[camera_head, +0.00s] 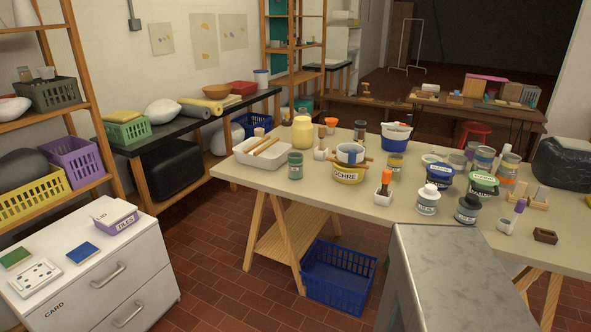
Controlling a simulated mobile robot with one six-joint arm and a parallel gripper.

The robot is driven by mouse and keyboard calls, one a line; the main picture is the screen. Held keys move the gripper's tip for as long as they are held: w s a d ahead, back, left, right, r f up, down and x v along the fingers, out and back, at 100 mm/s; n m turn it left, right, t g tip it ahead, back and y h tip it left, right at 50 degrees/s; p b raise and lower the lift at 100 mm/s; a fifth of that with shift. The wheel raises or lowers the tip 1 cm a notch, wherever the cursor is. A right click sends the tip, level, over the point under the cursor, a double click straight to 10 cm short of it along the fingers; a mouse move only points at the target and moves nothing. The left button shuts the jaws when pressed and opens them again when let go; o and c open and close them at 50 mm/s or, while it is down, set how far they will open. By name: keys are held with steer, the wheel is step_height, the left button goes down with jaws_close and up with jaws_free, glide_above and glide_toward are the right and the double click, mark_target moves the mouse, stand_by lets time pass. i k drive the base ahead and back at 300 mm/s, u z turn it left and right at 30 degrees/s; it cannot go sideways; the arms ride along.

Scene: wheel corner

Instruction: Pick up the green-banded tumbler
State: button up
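Several cups and jars stand on the long beige table (236,170). A small grey-green cylinder (295,165) stands upright near its front edge, beside the white tray. A cup with an orange band and greenish parts (508,168) stands upright at the right, among other jars. The bands are too small to tell for sure which one is the green-banded tumbler. My gripper is not in view.
A yellow ochre tub (348,175), a white-lidded jar (428,200) and a dark-lidded jar (467,209) crowd the table's middle and right. A white tray (240,155) holds wooden rollers. A grey metal surface (455,270) fills the lower right foreground. A blue basket (338,290) stands on the floor.

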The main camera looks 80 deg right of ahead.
mark_target(294, 159)
steer(key=z, duration=0.55)
steer(key=i, duration=0.55)
steer(key=z, duration=0.85)
steer(key=i, duration=0.7)
steer(key=z, duration=0.45)
